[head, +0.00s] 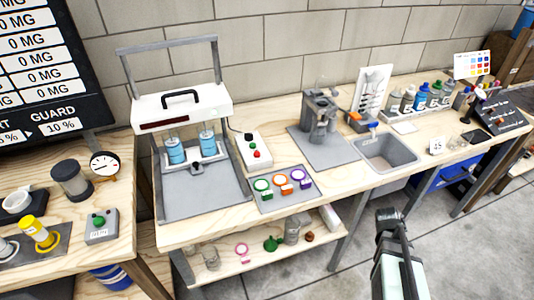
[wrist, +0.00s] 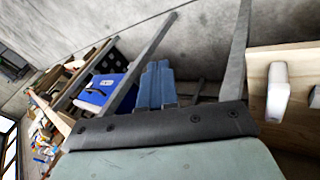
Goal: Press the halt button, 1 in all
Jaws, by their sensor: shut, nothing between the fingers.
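A white control box (head: 253,150) stands on the middle bench, right of the press-like machine. It carries a red button (head: 257,154), a green button (head: 251,145) and a black knob (head: 248,136). No label reading halt is legible. A grey box (head: 101,226) with one green button (head: 99,219) sits on the left bench. My gripper (head: 387,214) is shut and empty, in front of the bench at the lower right, well apart from both boxes. In the wrist view a dark bar (wrist: 160,125) of my gripper crosses the picture; no button shows there.
The machine (head: 183,103) with a white head and two blue cylinders stands left of the control box. A grey mat (head: 270,207) with coloured rings lies in front. A grey sink (head: 386,155) is to the right. Open floor (head: 450,260) surrounds my gripper.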

